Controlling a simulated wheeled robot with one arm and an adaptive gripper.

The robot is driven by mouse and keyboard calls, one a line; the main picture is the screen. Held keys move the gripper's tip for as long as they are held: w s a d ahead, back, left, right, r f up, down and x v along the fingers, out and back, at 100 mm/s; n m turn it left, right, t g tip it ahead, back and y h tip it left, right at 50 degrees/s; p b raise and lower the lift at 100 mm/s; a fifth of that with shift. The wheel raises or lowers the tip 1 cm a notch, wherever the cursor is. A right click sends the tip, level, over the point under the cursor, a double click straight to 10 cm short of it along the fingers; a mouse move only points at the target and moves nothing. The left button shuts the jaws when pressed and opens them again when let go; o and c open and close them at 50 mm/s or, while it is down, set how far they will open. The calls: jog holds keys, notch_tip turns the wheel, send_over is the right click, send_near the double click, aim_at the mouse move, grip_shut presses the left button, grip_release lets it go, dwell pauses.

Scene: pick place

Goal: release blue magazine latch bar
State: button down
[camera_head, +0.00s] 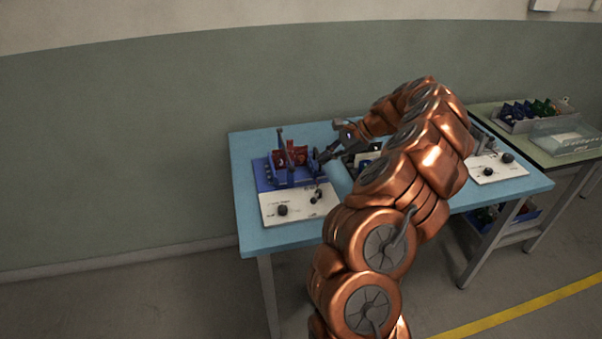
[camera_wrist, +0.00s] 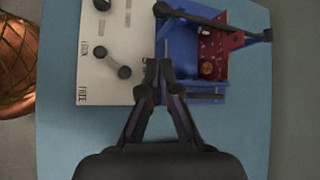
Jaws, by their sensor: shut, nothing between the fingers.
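The blue magazine (camera_head: 270,175) sits on the left part of the blue table, with a red part (camera_head: 298,155) in it. In the wrist view the magazine (camera_wrist: 192,60) is at upper right, with the red part (camera_wrist: 222,40) inside. A dark bar (camera_wrist: 205,20) crosses its top end; whether this is the latch bar I cannot tell. My gripper (camera_wrist: 159,66) is shut and empty, its tips at the magazine's lower left corner, beside the white panel. In the head view my gripper (camera_head: 325,156) is just right of the magazine. Contact cannot be made out.
The white panel (camera_head: 270,208) carries dark knobs and a small lever (camera_wrist: 116,62) near the printed word FREE. A second white panel (camera_head: 500,172) lies on the right of the table (camera_head: 265,238). A further table holds a parts tray (camera_head: 520,124) and a clear bin (camera_head: 568,140).

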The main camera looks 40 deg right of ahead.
jog(key=shift+m, duration=0.4)
jog(key=x, duration=0.3)
jog(key=d+f+p+x, duration=0.1)
jog(key=x, duration=0.5)
jog(key=shift+d+f+p, duration=0.15)
jog(key=shift+f+p, duration=0.1)
jog(key=shift+p, duration=0.05)
jog(key=shift+a+r+p, duration=0.2)
jog(key=shift+a+r, duration=0.05)
jog(key=shift+r, duration=0.25)
jog(key=shift+a+r+p, duration=0.2)
jog(key=shift+a+r, duration=0.1)
jog(key=shift+r, duration=0.2)
jog(key=shift+s+a+r, duration=0.15)
jog(key=shift+a+r, duration=0.35)
jog(key=shift+r, duration=0.05)
jog(key=shift+r, duration=0.1)
